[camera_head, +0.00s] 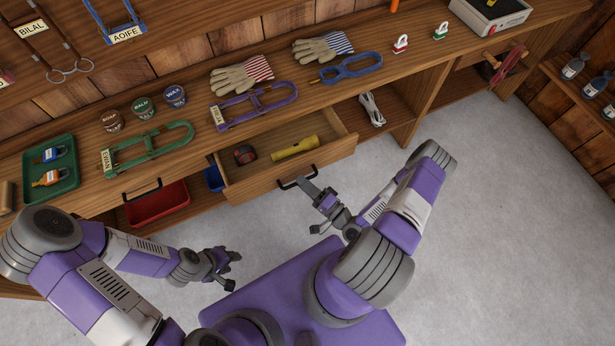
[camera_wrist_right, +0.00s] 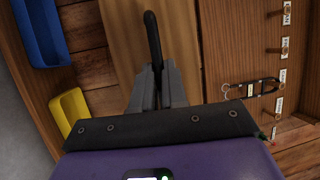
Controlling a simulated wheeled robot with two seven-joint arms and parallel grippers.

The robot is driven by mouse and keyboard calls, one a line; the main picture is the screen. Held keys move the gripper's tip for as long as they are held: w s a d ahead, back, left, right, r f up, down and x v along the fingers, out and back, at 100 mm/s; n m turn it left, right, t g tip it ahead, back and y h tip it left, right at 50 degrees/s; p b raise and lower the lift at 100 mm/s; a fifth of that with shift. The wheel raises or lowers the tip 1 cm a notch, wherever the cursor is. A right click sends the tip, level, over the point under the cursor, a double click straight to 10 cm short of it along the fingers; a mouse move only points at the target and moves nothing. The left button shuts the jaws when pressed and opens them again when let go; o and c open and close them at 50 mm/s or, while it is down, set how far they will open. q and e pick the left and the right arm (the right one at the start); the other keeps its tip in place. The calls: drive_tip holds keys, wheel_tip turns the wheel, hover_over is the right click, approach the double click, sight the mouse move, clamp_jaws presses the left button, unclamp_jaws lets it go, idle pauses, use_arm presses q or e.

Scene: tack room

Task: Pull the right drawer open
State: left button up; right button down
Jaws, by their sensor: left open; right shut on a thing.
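The right drawer (camera_head: 240,181) stands pulled out from under the wooden counter. A yellow flashlight (camera_head: 295,148) and a dark red and black round item (camera_head: 245,154) lie in it. Its black bar handle (camera_head: 298,177) is on the front face and also shows in the right wrist view (camera_wrist_right: 152,38). My right gripper (camera_head: 308,187) is shut on this handle; in the wrist view its fingers (camera_wrist_right: 157,82) close around the bar. My left gripper (camera_head: 231,271) is open and empty, above the floor in front of the counter.
A left drawer handle (camera_head: 141,190) sits on a closed front, with a red bin (camera_head: 158,203) below. Gloves (camera_head: 241,75), tins (camera_head: 143,106), a green tray (camera_head: 50,170) and bridle-like gear stand on the counter. The grey floor (camera_head: 500,200) at right is clear.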

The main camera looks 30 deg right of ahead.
drive_tip(key=shift+s, duration=0.1)
drive_tip(key=c, duration=1.2)
unclamp_jaws()
drive_tip(key=shift+s, duration=0.1)
drive_tip(key=p+v, duration=0.1)
drive_tip(key=v, duration=0.6)
drive_tip(key=shift+s+d, duration=0.15)
